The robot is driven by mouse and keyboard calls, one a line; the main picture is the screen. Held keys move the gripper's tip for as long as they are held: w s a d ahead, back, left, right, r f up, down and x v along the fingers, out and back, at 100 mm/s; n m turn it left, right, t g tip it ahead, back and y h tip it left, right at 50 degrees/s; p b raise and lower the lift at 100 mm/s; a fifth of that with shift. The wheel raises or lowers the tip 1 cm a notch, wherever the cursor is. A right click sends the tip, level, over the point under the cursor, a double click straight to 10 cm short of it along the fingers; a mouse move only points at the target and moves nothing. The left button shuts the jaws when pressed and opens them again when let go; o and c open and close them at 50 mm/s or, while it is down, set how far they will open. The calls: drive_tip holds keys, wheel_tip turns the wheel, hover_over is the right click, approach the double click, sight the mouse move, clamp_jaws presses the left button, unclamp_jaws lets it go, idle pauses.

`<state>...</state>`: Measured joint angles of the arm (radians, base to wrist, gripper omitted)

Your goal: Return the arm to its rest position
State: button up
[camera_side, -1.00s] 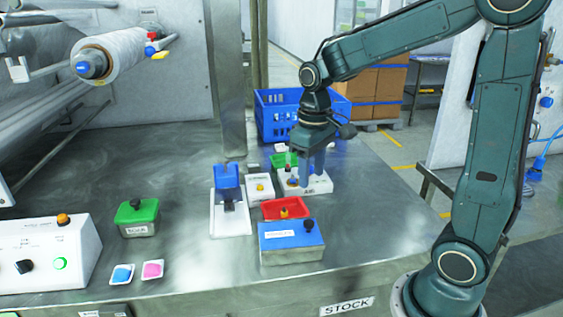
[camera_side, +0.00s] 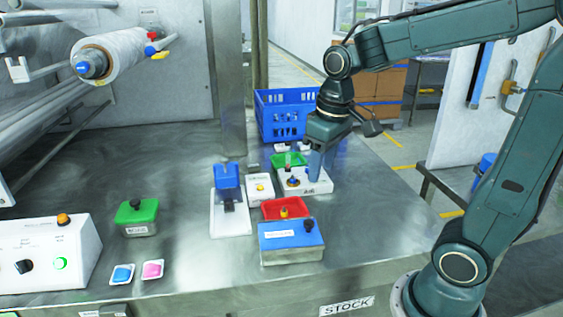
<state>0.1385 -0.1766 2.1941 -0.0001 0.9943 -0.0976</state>
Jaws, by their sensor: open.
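My gripper (camera_side: 314,163) hangs with its fingers pointing down over the right rear part of the steel table (camera_side: 180,190). It is empty. Its fingers are just above or beside the white box with a round knob (camera_side: 318,186); I cannot tell if they touch it. My arm reaches in from the right, bent at the elbow.
A blue crate (camera_side: 283,118) stands behind my gripper. A green-lidded box (camera_side: 137,214) and a white control box (camera_side: 50,254) sit left.

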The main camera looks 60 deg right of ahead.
drive_tip(key=s+a+r+t, duration=0.2)
drive_tip(key=s+a+t, duration=0.2)
drive_tip(key=s, duration=0.6)
drive_tip(key=shift+s+r, duration=0.2)
drive_tip(key=shift+r, duration=0.1)
idle(0.7)
